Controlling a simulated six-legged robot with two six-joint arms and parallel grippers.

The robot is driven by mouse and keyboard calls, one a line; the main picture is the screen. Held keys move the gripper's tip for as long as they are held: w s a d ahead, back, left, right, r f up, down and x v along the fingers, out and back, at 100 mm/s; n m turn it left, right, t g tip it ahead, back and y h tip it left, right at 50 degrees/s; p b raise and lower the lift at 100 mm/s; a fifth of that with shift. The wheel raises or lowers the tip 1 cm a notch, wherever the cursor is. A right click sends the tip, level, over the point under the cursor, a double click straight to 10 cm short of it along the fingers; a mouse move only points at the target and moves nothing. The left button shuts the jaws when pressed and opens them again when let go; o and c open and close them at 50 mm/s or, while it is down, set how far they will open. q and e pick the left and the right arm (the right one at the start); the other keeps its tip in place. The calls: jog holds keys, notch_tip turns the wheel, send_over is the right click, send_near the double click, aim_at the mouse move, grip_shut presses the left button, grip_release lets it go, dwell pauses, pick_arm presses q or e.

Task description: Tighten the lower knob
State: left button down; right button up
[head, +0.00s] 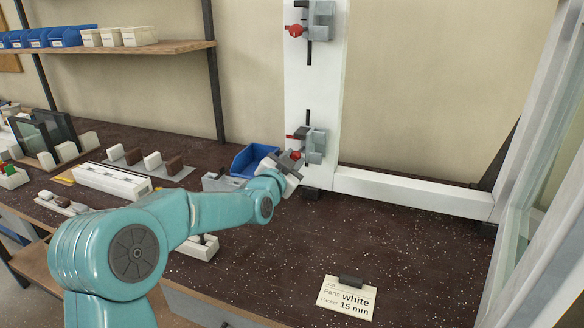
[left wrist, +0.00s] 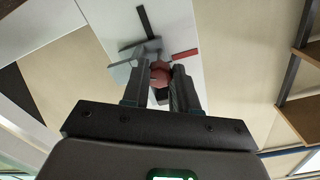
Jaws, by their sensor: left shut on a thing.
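The lower clamp (head: 314,148) is grey and sits low on the white upright profile (head: 312,90). Its red lower knob (head: 296,155) faces left, toward my left gripper (head: 288,163). In the left wrist view the red knob (left wrist: 160,75) lies between the two dark fingers of my left gripper (left wrist: 161,84), which is shut on it. The grey clamp body (left wrist: 130,66) shows just beyond the fingers. An upper clamp (head: 321,20) with its own red knob (head: 297,30) is higher on the same profile. My right gripper is not in view.
A blue bin (head: 252,158) stands behind my left gripper. A card (head: 347,297) reading "Parts white, Packer 15 mm" lies on the dark speckled bench, with a dark block on its top edge. A white horizontal profile (head: 415,190) runs right.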

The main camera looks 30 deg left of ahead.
pick_arm(q)
jog(key=shift+r+m, duration=0.1)
jog(key=shift+m, duration=0.4)
jog(key=c, duration=0.9)
grip_release()
jog(key=shift+o, duration=0.2)
jog(key=b+v, duration=0.2)
jog(key=v, duration=1.4)
jog(key=shift+s+b, duration=0.2)
jog(key=shift+b, duration=0.15)
